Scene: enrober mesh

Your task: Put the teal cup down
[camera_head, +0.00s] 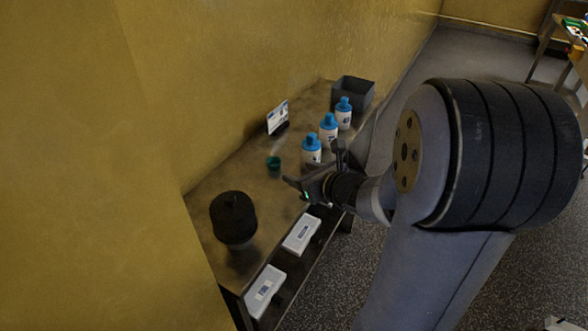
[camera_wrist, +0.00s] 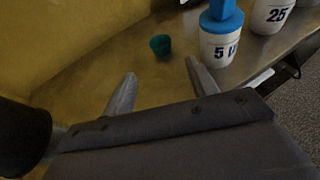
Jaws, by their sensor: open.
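The teal cup (camera_head: 273,164) stands on the metal table (camera_head: 250,213), between the black pot and the bottles. It also shows in the wrist view (camera_wrist: 160,45), beyond my fingertips and apart from them. My gripper (camera_head: 297,188) is at the table's front side, to the right of the cup in the head view. In the wrist view its two fingers (camera_wrist: 161,68) are spread wide with nothing between them.
Several white bottles with blue tops, one being a bottle (camera_head: 311,150) near my gripper, line the table. A black lidded pot (camera_head: 233,217), a small sign (camera_head: 278,117) and a grey bin (camera_head: 352,91) also stand there. White boxes (camera_head: 301,233) lie below. A yellow wall backs the table.

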